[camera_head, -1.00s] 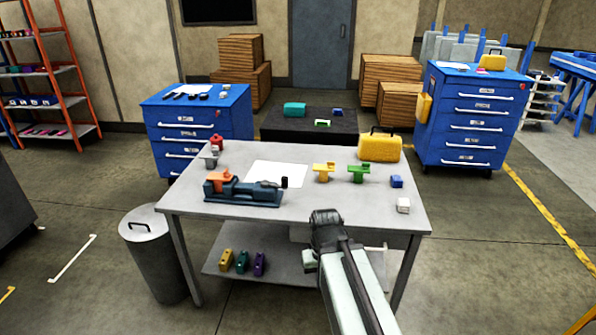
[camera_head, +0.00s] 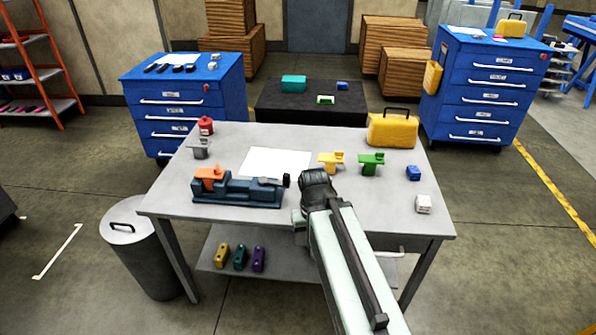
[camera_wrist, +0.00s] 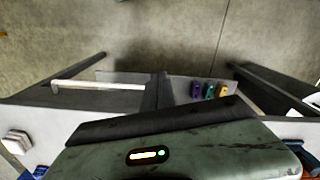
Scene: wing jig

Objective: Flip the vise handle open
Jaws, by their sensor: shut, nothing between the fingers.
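The dark blue vise (camera_head: 240,192) lies along the left part of the grey worktable (camera_head: 340,205). An orange piece (camera_head: 210,175) sits at its left end. A small dark part (camera_head: 287,180), perhaps the handle, stands at its right end; its exact pose is too small to tell. My arm comes up from the bottom in the head view, and its dark joint is right of the vise, apart from it in the picture. My gripper's housing (camera_wrist: 180,150) fills the bottom of the wrist view, shut and empty; its fingertips are hidden.
Yellow (camera_head: 331,162) and green (camera_head: 371,163) brackets, a blue block (camera_head: 413,173), a white block (camera_head: 423,204) and a yellow case (camera_head: 392,130) stand on the table's right. A white sheet (camera_head: 275,163) lies behind the vise. A bin (camera_head: 125,222) stands left.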

